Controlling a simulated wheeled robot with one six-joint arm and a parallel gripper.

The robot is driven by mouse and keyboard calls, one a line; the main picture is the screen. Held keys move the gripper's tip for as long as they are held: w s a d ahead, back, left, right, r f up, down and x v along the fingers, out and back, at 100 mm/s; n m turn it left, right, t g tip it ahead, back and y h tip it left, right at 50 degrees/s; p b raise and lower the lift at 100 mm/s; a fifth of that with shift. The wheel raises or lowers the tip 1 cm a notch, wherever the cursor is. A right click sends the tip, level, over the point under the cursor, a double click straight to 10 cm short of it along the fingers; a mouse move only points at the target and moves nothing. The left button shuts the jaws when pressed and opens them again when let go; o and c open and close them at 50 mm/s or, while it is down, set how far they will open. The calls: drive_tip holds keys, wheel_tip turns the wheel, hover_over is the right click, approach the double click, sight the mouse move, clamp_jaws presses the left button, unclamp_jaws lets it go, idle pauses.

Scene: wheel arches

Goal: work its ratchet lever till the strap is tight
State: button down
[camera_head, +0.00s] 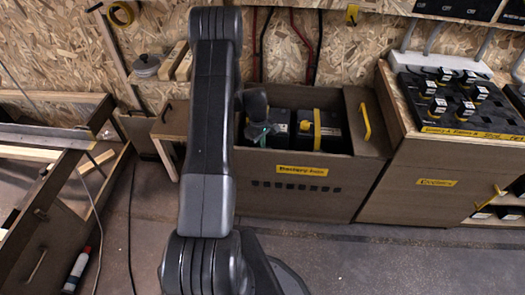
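A yellow strap (317,140) runs over the dark batteries (329,131), which sit in an open brown box (290,195) with a yellow label. A small dark and yellow fitting (306,127) on the batteries may be the ratchet; its lever is too small to make out. My gripper (262,131) is by the left end of the box opening, left of the strap and apart from it. My arm partly hides it, and its fingers are too dark and small to read. A small teal patch shows beside it.
A yellow handle (365,121) stands on the box's right side. A cabinet (425,195) to the right carries a tray of black and yellow items (460,100). A wooden frame (60,190) and a bottle (76,270) are at left. The floor in front of the box is clear.

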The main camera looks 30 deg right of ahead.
wheel_tip(320, 180, down, 4)
drive_tip(key=shift+r+b, duration=0.25)
drive_tip(key=shift+b, duration=0.95)
drive_tip(key=shift+s+a+f, duration=0.1)
drive_tip(key=shift+s+f, duration=0.1)
drive_tip(key=shift+f, duration=0.1)
drive_tip(key=shift+f+b, duration=0.1)
drive_tip(key=shift+b, duration=0.25)
drive_tip(key=shift+a, duration=0.1)
drive_tip(key=w, duration=0.2)
drive_tip(key=shift+w+a+r, duration=0.3)
drive_tip(key=shift+a, duration=0.1)
wheel_tip(320, 180, up, 14)
drive_tip(key=w+p, duration=0.2)
drive_tip(key=shift+a, duration=0.4)
drive_tip(key=shift+f, duration=0.15)
